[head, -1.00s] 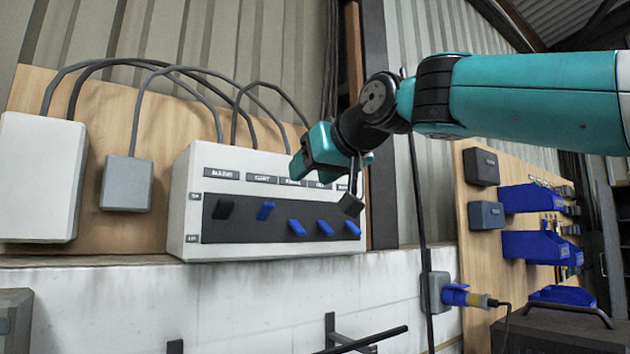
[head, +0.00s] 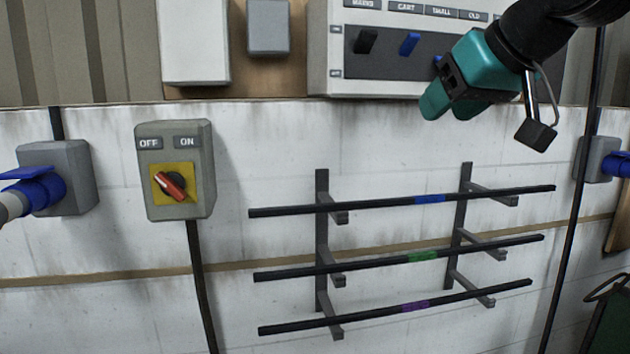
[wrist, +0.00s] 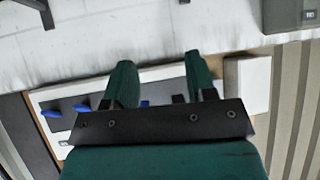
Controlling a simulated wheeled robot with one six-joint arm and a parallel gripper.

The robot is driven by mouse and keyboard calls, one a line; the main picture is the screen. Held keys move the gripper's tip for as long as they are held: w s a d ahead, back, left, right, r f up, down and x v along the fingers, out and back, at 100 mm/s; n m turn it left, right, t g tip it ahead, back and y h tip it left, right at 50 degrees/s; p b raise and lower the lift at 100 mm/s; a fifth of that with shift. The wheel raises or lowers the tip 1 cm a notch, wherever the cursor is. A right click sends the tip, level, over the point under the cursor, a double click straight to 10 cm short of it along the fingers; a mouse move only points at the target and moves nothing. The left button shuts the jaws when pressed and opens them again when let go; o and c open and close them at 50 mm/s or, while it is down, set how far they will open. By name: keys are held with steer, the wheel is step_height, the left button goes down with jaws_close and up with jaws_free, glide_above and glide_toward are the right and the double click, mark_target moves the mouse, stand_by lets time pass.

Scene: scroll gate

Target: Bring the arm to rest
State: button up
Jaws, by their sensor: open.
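My gripper (head: 446,106) hangs at the upper right of the head view, in front of the lower right part of the white switch panel (head: 318,60). It hides the panel's right-hand levers. In the wrist view my gripper (wrist: 160,68) shows two green fingers standing apart with nothing held between them. The panel appears behind and below the fingers there, with a blue lever (wrist: 50,113) to the left. In the head view a black lever (head: 366,40) and a blue lever (head: 409,43) show clear of my gripper. My arm reaches in from the upper right corner.
A grey OFF/ON box (head: 150,208) with a red rotary switch (head: 171,186) is on the white wall at left. A wall rack holds three dark bars, the top one (head: 380,206) below my gripper. Plug sockets (head: 75,165) (head: 590,160) sit at both sides.

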steer(key=s+a+f+n+g+b, duration=0.1)
steer(key=s+f+g, duration=0.3)
steer(key=s+f, duration=0.7)
steer(key=s+a+f+n+g+b, duration=0.2)
steer(key=s+f+g, duration=0.3)
steer(key=s+f, duration=0.6)
step_height(320, 180, down, 8)
steer(key=shift+a+r+g+b, duration=0.1)
steer(key=shift+a+g+b, duration=0.2)
steer(key=shift+b, duration=0.25)
stand_by(1.5)
